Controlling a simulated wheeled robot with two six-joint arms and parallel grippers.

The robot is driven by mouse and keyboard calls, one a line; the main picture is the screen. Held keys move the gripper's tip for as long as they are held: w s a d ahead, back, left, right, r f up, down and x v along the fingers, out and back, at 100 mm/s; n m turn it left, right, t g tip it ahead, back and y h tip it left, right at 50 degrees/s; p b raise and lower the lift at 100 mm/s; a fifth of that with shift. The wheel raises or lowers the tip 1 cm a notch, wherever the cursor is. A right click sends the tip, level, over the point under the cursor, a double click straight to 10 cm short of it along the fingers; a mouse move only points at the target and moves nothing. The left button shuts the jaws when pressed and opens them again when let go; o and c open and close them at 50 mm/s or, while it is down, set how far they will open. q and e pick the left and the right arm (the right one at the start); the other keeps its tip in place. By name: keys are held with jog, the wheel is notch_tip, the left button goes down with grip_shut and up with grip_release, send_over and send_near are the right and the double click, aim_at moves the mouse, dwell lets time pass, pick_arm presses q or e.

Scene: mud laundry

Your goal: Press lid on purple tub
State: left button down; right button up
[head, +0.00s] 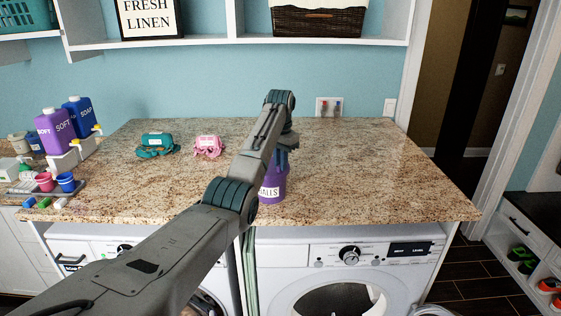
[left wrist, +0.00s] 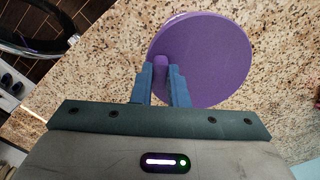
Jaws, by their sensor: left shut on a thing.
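The purple tub (head: 272,188) stands on the granite counter near its front edge, with a white label on its side, partly hidden by my left arm. My left gripper (head: 282,158) points down at the top of the tub. In the left wrist view, the left gripper (left wrist: 160,72) is shut on the small knob of the round purple lid (left wrist: 210,60). The lid hides the tub below it in that view. I cannot tell whether the lid is seated or just above the rim. My right gripper is not in view.
A teal pack (head: 157,142) and a pink pack (head: 208,144) lie left of the tub. Soap bottles (head: 56,133) and small cups (head: 65,181) stand at the far left. Two front-loading machines sit under the counter (head: 370,170), whose right side is clear.

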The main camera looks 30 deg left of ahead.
pick_arm(q)
jog(key=shift+f, duration=0.1)
dwell(0.3)
jog(key=c, duration=0.9)
grip_release()
jog(key=shift+o, duration=0.2)
jog(key=shift+r, duration=4)
grip_shut()
